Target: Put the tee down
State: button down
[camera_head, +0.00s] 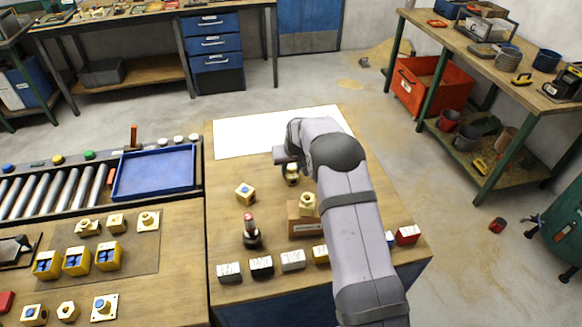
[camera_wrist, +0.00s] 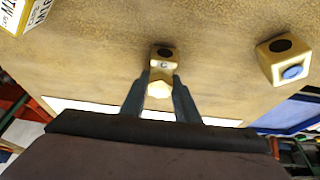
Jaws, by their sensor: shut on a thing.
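The tee, a small brass fitting with a dark round port, shows in the wrist view (camera_wrist: 164,55) between my two fingertips. My gripper (camera_wrist: 161,82) is shut on it. In the head view, the tee (camera_head: 292,178) is just below my gripper (camera_head: 288,164), over the wooden table in front of the white sheet (camera_head: 250,140). My arm hides part of that area. I cannot tell whether the tee touches the table.
A brass block with a blue port (camera_head: 245,193) stands to the left of the tee. A wooden block (camera_head: 304,226) bearing a brass part (camera_head: 307,204) is in front, beside my arm. A dark red-topped tool (camera_head: 250,232) and several labelled boxes (camera_head: 292,261) stand nearer. A blue tray (camera_head: 154,172) lies left.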

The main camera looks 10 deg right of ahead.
jog(key=shift+w, duration=0.1)
jog(key=shift+f, duration=0.1)
jog(key=c, duration=1.4)
grip_release()
jog(key=shift+o, duration=0.2)
jog(key=shift+r, duration=0.2)
jog(key=b+v, duration=0.3)
jog(key=v, duration=0.9)
